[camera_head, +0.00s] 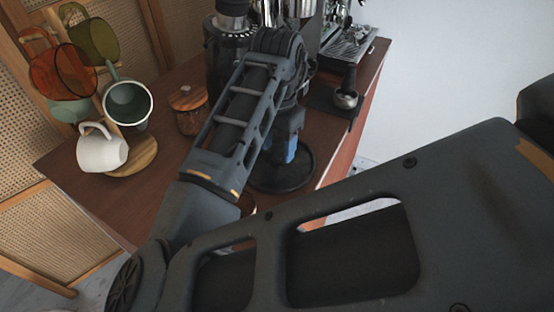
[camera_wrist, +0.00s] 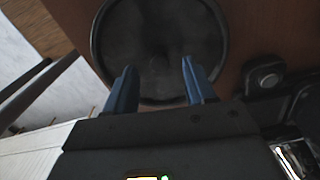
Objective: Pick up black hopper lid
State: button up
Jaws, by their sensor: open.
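The black hopper lid (camera_head: 268,182) is a round dark disc lying flat on the brown cart top, near its right edge. In the head view my arm and gripper hide part of it. In the wrist view the lid (camera_wrist: 160,30) fills the top middle, with a raised rim and a small knob-like spot at its centre. My gripper (camera_wrist: 158,68) is open, its two blue fingers apart over the near part of the lid, on either side of that centre. Nothing is between them. My gripper also shows in the head view (camera_head: 290,150). Whether the fingers touch the lid cannot be told.
A tamper (camera_head: 346,97) stands on a dark mat behind the lid, with the espresso machine (camera_head: 345,45) beyond. A grinder (camera_head: 228,50) and a wood-lidded jar (camera_head: 190,120) stand behind my arm. A mug tree holds several cups, including a white mug (camera_head: 100,152), at left.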

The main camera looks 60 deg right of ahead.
jog(key=shift+f, duration=1.05)
grip_shut()
